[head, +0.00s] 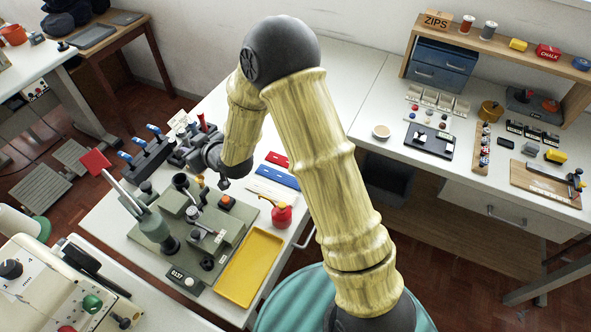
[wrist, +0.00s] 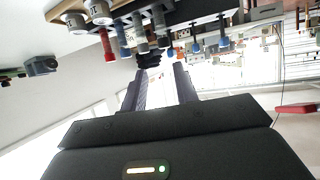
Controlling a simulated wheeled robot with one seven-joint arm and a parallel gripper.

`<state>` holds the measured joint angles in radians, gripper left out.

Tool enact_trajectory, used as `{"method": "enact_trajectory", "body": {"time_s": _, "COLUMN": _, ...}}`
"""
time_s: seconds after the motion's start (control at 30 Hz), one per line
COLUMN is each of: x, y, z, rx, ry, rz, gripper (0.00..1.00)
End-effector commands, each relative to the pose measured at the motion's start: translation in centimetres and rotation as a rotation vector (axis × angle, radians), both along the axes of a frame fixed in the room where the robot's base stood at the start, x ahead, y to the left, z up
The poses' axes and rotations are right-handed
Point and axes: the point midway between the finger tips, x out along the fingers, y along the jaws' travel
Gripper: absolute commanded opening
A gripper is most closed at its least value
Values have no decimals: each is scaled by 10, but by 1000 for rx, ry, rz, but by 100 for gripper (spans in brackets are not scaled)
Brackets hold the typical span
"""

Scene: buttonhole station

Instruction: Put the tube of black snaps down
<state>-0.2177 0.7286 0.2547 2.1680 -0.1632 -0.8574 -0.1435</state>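My gripper (wrist: 161,68) points into the wrist view from below, with its two dark fingers apart. A clear gap shows between the fingers, and nothing clearly spans it. A dark ribbed piece (wrist: 148,60) shows by the left fingertip; I cannot tell whether it is the tube of black snaps. Several tubes, one of them red (wrist: 108,46), hang upside down in this inverted-looking view, just beyond the fingers. In the head view the red tube (head: 202,121) stands at the back of the left table, near my wrist. The fingers are hard to make out there.
Blue-tipped tools stand in a dark rack (head: 150,160) left of my wrist. A green-grey press (head: 190,235), yellow tray (head: 249,268) and red oil can (head: 281,214) crowd the table. A white bench (head: 365,110) at right has free room at its left end.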

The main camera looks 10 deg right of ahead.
Motion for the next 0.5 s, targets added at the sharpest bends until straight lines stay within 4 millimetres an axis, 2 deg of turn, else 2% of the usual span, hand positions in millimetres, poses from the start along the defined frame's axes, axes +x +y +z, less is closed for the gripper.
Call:
{"method": "enact_trajectory", "body": {"time_s": 0.17, "x": -12, "y": -57, "z": 12, "rx": -103, "ry": 121, "rz": -84, "gripper": 30}}
{"method": "enact_trajectory", "body": {"time_s": 0.27, "x": -31, "y": -103, "z": 21, "rx": -175, "ry": 234, "rz": -162, "gripper": 30}}
{"method": "enact_trajectory", "body": {"time_s": 0.37, "x": -59, "y": -150, "z": 28, "rx": -232, "ry": 357, "rz": -251, "gripper": 30}}
{"method": "enact_trajectory", "body": {"time_s": 0.5, "x": -112, "y": -207, "z": 40, "rx": -279, "ry": 541, "rz": -382, "gripper": 30}}
